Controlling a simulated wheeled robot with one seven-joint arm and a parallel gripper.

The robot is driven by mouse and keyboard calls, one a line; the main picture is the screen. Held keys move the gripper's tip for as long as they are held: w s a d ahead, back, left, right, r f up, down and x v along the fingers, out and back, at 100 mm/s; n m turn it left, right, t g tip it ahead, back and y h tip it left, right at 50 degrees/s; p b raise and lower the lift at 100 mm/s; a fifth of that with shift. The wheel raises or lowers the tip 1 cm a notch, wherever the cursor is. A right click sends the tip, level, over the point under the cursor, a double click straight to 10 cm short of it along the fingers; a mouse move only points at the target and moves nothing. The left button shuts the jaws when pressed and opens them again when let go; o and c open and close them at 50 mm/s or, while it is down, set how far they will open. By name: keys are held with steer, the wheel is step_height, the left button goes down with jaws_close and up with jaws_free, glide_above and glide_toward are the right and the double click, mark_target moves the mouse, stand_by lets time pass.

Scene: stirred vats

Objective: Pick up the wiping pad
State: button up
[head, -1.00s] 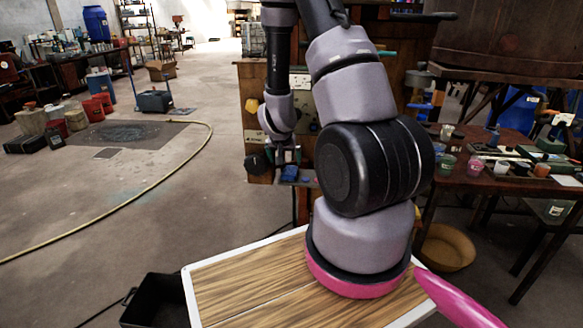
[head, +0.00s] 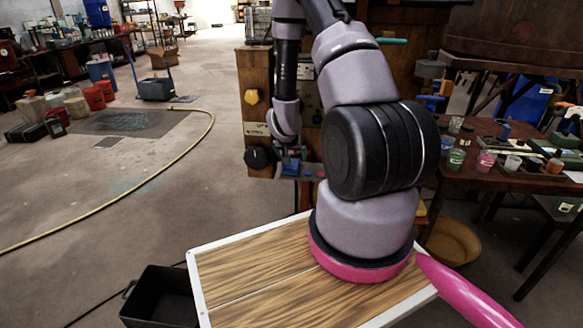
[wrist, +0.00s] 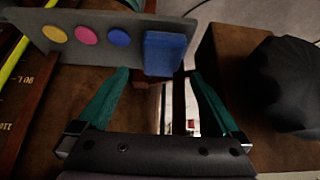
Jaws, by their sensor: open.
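The blue block, which looks like the wiping pad (wrist: 165,53), sits at the end of a grey strip (wrist: 85,30) in the wrist view. A small blue patch at the panel (head: 291,167) in the head view seems to be the same pad, partly covered by my gripper. My gripper (wrist: 158,75) is open, with its two teal fingers apart. I see no contact, and the gap in depth is hard to judge.
Yellow, pink and blue discs (wrist: 119,37) line the strip left of the pad. A black knob (wrist: 286,85) stands right of my fingers; it also shows in the head view (head: 258,158). A cluttered table (head: 480,180) stands to the right. Open floor lies left.

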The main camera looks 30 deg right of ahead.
mark_target(291, 165)
steer(key=x, duration=0.4)
steer(key=shift+w+f, duration=0.15)
steer(key=shift+f, duration=0.25)
steer(key=c, duration=1.3)
steer(key=shift+o, duration=0.2)
steer(key=shift+r, duration=0.2)
